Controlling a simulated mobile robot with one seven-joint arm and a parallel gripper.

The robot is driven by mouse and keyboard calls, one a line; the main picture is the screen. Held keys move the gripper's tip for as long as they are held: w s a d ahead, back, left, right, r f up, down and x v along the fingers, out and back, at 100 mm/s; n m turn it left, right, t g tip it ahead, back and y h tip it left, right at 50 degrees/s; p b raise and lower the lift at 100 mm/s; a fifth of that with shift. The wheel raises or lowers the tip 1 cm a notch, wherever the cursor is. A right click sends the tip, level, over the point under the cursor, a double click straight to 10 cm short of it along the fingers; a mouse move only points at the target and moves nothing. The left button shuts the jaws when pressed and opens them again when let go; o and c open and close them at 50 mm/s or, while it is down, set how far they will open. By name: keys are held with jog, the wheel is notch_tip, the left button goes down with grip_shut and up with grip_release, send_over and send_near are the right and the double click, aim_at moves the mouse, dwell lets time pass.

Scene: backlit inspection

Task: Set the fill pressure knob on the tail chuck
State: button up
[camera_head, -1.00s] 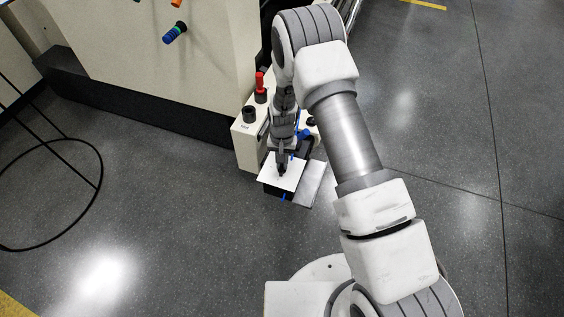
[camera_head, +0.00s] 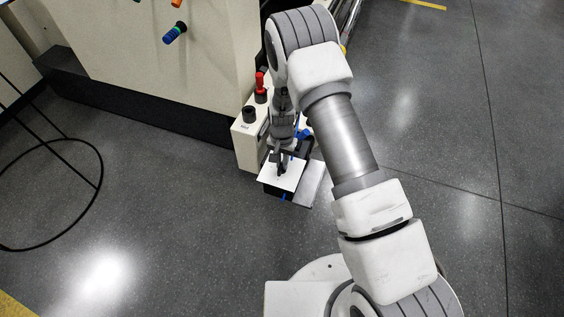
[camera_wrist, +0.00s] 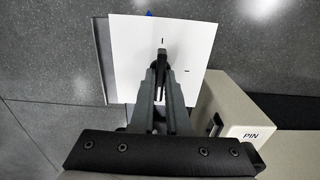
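A white square plate (camera_head: 291,180) with short black tick marks lies below my gripper (camera_head: 281,171), in front of a cream box. In the wrist view the plate (camera_wrist: 191,42) fills the upper middle, and my gripper (camera_wrist: 160,60) reaches over it with its fingertips near the plate's centre. The fingers are close together around a narrow dark piece, perhaps the knob. The fingers hide most of it, so I cannot tell whether they grip it. No label naming the fill pressure knob is readable.
The cream box (camera_head: 246,150) carries a black knob (camera_head: 249,114) and a red-topped control (camera_head: 261,84). A "PIN" label (camera_wrist: 251,135) shows on the box in the wrist view. A large cream machine (camera_head: 150,60) stands behind. A black hoop stand (camera_head: 100,170) is left; open floor lies between.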

jog(key=o, duration=0.5)
jog(key=shift+c, duration=0.2)
notch_tip(320, 180, up, 18)
jog(key=p, duration=0.5)
jog(key=shift+f, duration=0.25)
